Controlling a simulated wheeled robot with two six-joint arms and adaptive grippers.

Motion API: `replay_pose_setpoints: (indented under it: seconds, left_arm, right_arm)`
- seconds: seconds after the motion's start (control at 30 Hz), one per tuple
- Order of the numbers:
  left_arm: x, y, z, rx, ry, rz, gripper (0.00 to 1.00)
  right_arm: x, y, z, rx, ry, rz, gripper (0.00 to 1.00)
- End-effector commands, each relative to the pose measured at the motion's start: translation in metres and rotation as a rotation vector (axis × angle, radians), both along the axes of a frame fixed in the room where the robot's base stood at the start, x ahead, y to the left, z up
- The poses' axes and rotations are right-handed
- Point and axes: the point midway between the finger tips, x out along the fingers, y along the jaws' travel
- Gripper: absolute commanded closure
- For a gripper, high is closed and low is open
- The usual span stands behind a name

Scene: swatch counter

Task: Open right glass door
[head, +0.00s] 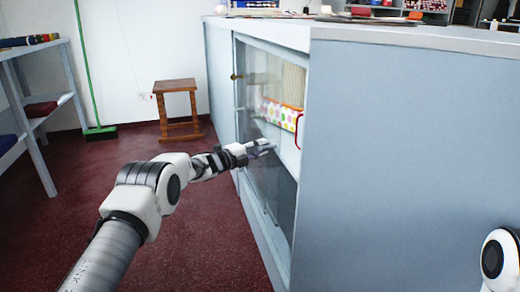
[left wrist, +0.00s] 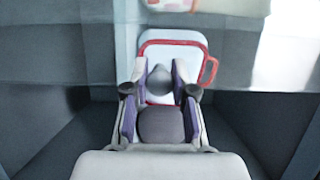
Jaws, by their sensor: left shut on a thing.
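The cabinet's glass front faces the left aisle in the head view. The right glass door (head: 255,178) looks hazy over the shelves, and the right end of the opening looks clearer. My left gripper (head: 268,147) is at the glass, reaching in from the left. In the left wrist view, the left gripper (left wrist: 160,92) is shut on a small grey rounded knob (left wrist: 160,78), which seems to belong to this door. Its contact with the glass is hidden. My right gripper is out of view; only part of my right arm shows at lower right.
Inside the cabinet is a polka-dot box (head: 284,115); below it, a red-rimmed white item (left wrist: 172,48) shows in the wrist view.

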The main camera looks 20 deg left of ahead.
Motion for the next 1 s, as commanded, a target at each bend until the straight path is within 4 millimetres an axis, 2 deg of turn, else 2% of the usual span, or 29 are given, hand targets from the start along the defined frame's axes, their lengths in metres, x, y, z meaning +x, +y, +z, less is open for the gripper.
replay_pose_setpoints:
  seconds: [0.03,0.1,0.43,0.57,0.67,0.9,1.0]
  left_arm:
    - [0.000,-0.001,-0.001,0.001,0.001,-0.001,0.71]
    - [0.000,-0.001,-0.001,0.001,0.001,-0.001,0.48]
    - [-0.001,0.001,0.000,0.001,0.001,0.000,0.48]
    - [-0.009,0.007,0.000,-0.001,0.003,0.001,0.48]
    - [-0.023,0.016,0.000,-0.002,0.002,0.002,0.48]
    - [-0.074,0.050,0.000,-0.004,0.003,0.003,0.48]
    - [-0.089,0.060,0.000,-0.003,0.002,0.001,0.48]
  right_arm:
    - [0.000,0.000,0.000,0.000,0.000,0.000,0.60]
    - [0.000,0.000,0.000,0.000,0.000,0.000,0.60]
    - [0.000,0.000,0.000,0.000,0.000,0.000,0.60]
    - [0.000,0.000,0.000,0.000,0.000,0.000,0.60]
    - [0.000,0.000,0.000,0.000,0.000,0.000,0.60]
    - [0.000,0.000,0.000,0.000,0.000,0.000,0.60]
    - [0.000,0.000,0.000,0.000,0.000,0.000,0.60]
